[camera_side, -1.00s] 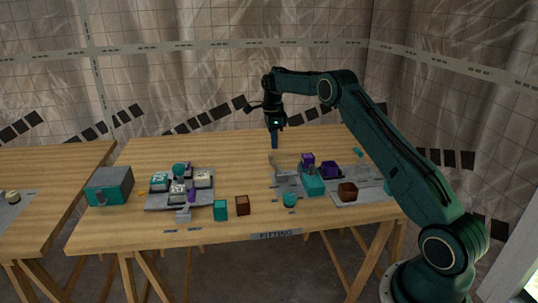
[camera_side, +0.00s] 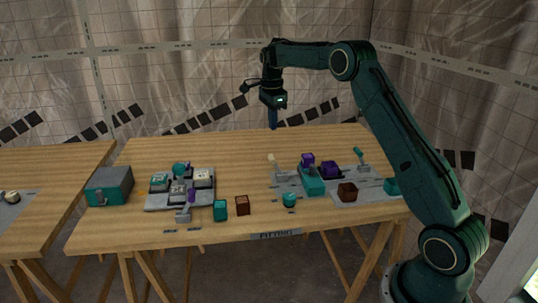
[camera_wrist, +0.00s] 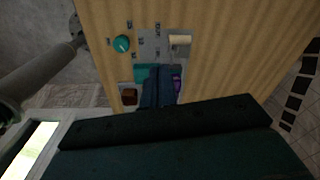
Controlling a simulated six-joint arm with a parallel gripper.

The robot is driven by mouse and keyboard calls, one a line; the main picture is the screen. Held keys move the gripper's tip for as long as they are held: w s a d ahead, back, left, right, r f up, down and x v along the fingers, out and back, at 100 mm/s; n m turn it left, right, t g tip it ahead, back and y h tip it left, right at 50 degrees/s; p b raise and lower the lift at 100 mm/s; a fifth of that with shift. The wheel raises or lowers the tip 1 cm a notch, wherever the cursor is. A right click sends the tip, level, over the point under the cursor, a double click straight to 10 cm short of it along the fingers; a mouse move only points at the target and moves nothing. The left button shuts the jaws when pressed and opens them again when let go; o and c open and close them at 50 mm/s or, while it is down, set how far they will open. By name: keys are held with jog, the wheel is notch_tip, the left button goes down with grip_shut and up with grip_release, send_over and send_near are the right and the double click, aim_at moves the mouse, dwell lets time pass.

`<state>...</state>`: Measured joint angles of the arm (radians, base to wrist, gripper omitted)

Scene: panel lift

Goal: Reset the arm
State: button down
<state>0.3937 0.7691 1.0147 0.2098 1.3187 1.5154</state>
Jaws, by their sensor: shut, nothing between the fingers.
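My gripper (camera_side: 273,118) hangs pointing down above the back of the wooden table (camera_side: 150,228), clear of every object. Its fingers are together with nothing between them. My arm reaches in from the right with its elbow raised. In the wrist view my gripper (camera_wrist: 158,92) shows as dark fingers, and they cover part of the grey plate and the parts on it.
A grey plate (camera_side: 287,181) at the right bears a teal block (camera_side: 312,182) and purple pieces. A brown block (camera_side: 347,192) sits nearby. At the left are a panel (camera_side: 152,202) with several pieces and a teal-grey box (camera_side: 109,186). The table's back middle is bare.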

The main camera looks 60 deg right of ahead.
jog(key=s+a+r+n+t, duration=0.3)
jog(key=s+a+r+n, duration=0.9)
jog(key=s+a+r, duration=0.3)
jog(key=s+a+f+n, duration=0.2)
jog(key=s+a+n, duration=0.1)
jog(key=s, duration=0.4)
jog(key=s+a+f+n+t, duration=0.1)
jog(key=s+a+f+n, duration=0.1)
jog(key=s+n, duration=0.3)
jog(key=s+a+f+n+t, duration=0.1)
jog(key=s+a+f+n, duration=0.2)
jog(key=s, duration=0.6)
jog(key=shift+a+n+y, duration=0.4)
jog(key=shift+a+n, duration=0.2)
jog(key=shift+a, duration=0.35)
jog(key=shift+f, duration=0.1)
